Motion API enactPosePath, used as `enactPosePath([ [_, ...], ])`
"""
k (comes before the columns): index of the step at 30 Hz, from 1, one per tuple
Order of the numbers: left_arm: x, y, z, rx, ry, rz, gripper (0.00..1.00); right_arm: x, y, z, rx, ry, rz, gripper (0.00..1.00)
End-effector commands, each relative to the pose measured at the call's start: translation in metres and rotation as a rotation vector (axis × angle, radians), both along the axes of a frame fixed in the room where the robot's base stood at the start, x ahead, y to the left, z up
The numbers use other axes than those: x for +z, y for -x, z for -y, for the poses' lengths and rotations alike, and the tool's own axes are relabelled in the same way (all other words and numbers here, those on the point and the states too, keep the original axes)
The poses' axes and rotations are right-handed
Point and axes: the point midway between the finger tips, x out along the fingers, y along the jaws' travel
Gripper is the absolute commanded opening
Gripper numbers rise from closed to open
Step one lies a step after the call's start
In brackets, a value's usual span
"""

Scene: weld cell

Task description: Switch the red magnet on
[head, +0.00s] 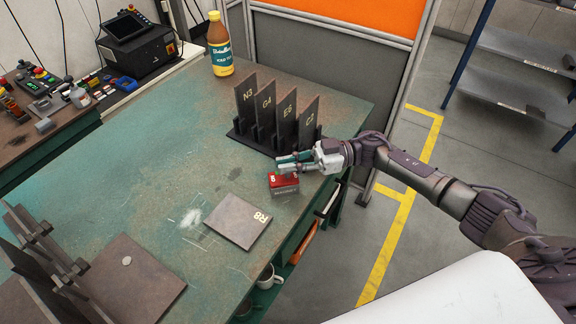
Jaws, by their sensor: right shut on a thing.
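The red magnet (284,181) sits on the green worktable (180,135) near its right edge, in front of the rack of plates. It has a red top with a small pale mark and a grey lower part. My right gripper (282,165) is at the magnet's far upper side, with its arm coming in from the right. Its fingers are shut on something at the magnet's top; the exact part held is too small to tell. The magnet's switch position cannot be made out. My left gripper is not in view.
A plate marked R8 (238,221) lies just left of the magnet. Behind stands a rack (262,143) with several upright plates. A bottle (219,45) stands at the back. More dark plates (130,280) are at lower left. The table's middle is clear.

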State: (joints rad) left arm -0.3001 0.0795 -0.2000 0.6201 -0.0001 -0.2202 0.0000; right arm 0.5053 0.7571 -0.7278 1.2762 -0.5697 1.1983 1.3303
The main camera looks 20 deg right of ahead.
Motion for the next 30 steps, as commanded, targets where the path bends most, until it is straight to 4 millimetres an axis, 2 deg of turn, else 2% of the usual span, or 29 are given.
enactPosePath([
  [9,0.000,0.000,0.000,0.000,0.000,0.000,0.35,-0.001,0.001,0.000,0.002,0.003,-0.001,0.00],
  [10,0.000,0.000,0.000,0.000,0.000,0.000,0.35,-0.001,0.001,0.000,0.002,0.003,-0.001,0.11],
  [14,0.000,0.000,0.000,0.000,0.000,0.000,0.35,-0.001,0.001,0.000,0.002,0.002,-0.001,0.33],
  [15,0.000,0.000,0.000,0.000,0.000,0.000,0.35,-0.001,0.001,0.000,0.001,0.002,-0.001,0.35],
  [25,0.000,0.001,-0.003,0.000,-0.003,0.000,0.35,-0.001,0.001,0.004,0.000,0.002,-0.001,0.35],
  [30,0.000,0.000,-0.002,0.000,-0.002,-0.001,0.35,-0.001,0.003,0.028,-0.003,0.004,-0.001,0.35],
])
